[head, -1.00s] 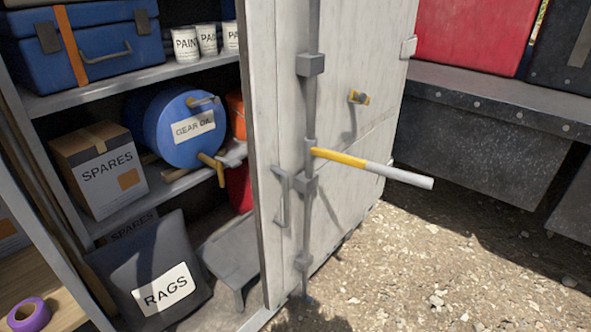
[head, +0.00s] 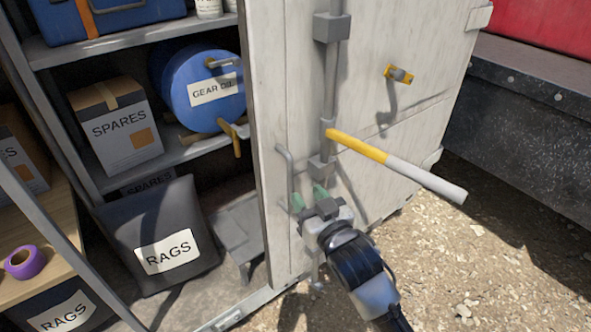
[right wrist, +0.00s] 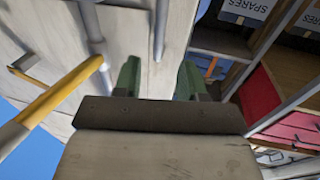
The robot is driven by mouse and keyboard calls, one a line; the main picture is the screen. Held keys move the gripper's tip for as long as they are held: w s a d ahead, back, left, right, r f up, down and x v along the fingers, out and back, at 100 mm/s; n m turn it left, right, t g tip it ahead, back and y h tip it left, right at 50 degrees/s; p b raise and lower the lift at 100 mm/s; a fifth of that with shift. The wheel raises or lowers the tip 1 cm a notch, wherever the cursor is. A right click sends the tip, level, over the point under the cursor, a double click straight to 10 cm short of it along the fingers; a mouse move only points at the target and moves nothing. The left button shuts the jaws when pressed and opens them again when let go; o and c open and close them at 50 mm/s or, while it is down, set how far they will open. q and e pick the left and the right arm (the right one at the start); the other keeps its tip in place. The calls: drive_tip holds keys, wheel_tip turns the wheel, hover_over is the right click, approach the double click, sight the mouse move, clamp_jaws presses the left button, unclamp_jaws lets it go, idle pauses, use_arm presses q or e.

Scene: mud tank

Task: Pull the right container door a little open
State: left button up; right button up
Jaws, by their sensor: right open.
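The right container door (head: 410,130) is pale and scuffed and stands open, swung away from the shelves. It carries a vertical locking rod (head: 332,75), a lever with a yellow and grey grip (head: 395,165), and a slim grey pull handle (head: 286,172) near its free edge. My right gripper (head: 309,197) is open, with green fingertips at the lower end of the pull handle. In the right wrist view the open fingers (right wrist: 158,80) face the door, and a grey bar (right wrist: 160,30) lies ahead between them. I cannot tell whether they touch it. My left gripper is not in view.
Shelves inside hold a blue gear oil drum (head: 205,95), a spares box (head: 115,125) and a rags bag (head: 155,235). A purple tape roll (head: 25,262) lies on a wooden surface at left. Gravel ground (head: 480,245) is open at the right, beside a dark metal ledge (head: 515,95).

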sight(292, 175)
drive_tip(key=p+x, duration=0.1)
drive_tip(key=x, duration=0.8)
drive_tip(key=shift+w+f, duration=0.1)
drive_tip(key=shift+f, duration=0.05)
drive_tip(key=shift+c, duration=0.3)
clamp_jaws()
